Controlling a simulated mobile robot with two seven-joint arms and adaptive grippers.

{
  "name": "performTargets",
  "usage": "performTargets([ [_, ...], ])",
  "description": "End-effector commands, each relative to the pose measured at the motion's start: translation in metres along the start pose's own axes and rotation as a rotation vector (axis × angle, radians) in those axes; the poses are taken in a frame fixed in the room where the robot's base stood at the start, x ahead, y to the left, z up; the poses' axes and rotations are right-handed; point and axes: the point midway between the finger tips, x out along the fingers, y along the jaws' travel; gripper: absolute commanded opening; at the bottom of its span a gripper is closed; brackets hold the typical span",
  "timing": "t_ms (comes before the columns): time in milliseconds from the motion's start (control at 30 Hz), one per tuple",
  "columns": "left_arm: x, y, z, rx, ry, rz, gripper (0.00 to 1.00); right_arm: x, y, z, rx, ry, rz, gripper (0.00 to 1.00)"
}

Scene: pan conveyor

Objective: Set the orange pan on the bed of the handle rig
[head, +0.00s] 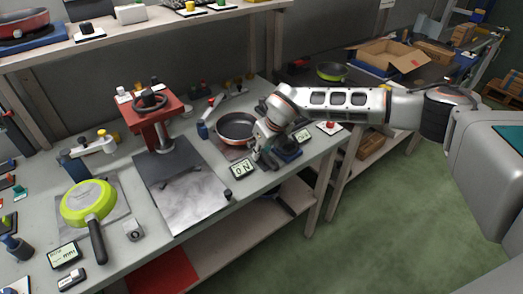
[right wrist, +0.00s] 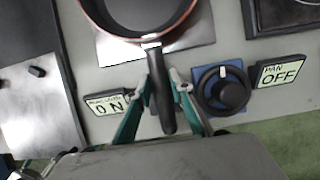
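The orange pan (head: 237,127), dark inside with an orange rim, sits upright on a flat plate (right wrist: 195,52) on the bench. Its black handle (right wrist: 161,95) points toward me. My right gripper (right wrist: 162,82) is at the handle, with one green-and-grey finger on each side. The fingers look open, with narrow gaps beside the handle. In the head view my wrist partly hides the handle and this gripper (head: 262,158). A red press-like rig (head: 153,118) with a handwheel stands left of the pan; its bare grey metal bed (head: 190,200) extends toward me. My left gripper is not in view.
A lime pan (head: 88,202) lies at the bench's left. An "ON" sign (head: 242,168) and a blue-based black knob (right wrist: 222,92) flank the handle; a "PAN OFF" sign (right wrist: 280,72) is farther right. A shelf (head: 140,28) runs above the bench's back.

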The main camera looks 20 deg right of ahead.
Motion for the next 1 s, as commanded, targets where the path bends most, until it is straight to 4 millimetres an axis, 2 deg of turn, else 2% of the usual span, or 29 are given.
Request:
performTargets([
  [333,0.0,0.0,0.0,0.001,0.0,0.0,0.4,0.003,0.0,-0.004,0.0,0.007,0.0,0.37],
  [467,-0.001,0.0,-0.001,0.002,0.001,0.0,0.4,-0.002,0.0,-0.003,0.0,0.005,0.0,0.37],
  [567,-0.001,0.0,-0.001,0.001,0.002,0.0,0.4,-0.014,-0.001,-0.001,-0.001,0.001,0.0,0.37],
  [1000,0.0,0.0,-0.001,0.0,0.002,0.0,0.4,-0.1,0.0,0.001,-0.002,-0.003,0.0,0.37],
])
